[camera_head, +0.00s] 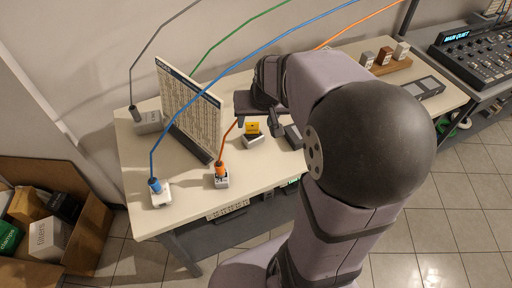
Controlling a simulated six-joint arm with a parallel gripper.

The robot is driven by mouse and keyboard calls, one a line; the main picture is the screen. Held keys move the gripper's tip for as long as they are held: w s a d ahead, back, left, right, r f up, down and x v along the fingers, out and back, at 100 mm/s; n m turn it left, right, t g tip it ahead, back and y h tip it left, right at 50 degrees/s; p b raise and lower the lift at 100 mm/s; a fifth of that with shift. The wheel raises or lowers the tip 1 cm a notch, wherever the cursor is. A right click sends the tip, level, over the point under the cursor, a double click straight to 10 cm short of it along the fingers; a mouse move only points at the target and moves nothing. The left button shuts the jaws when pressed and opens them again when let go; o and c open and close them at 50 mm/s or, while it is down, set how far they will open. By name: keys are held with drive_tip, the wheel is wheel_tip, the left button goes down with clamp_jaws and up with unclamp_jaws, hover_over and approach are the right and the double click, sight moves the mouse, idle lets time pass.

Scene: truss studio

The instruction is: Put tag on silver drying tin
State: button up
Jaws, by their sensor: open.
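A small yellow piece (252,127), seemingly the tag, shows in the head view just below my gripper. It appears to rest on top of a small silver tin (254,143) with a dark upper part. The tin stands on the cream table near the middle. My gripper (257,122) points down over the tin, its dark fingers apart, one on either side of the yellow piece. I see no finger closed on it. The exact contact between the tag and the tin is too small to tell.
A printed upright board (188,108) stands left of the tin. Cabled blocks stand nearby: an orange-plugged one (221,180), a blue-plugged one (161,197) and a grey one (147,122). A dark box (293,136) lies right. A wooden rack (386,65) stands at the back.

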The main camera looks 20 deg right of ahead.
drive_tip(key=s+a+f+n+g, duration=0.1)
drive_tip(key=s+a+f, duration=0.3)
drive_tip(key=s, duration=0.4)
drive_tip(key=s+a+f+n+g, duration=0.2)
drive_tip(key=s+a+f+g, duration=0.2)
drive_tip(key=s, duration=0.4)
drive_tip(key=shift+s+a+f+n+y, duration=0.15)
drive_tip(key=shift+s+f+n+y, duration=0.15)
drive_tip(key=shift+s+f, duration=0.05)
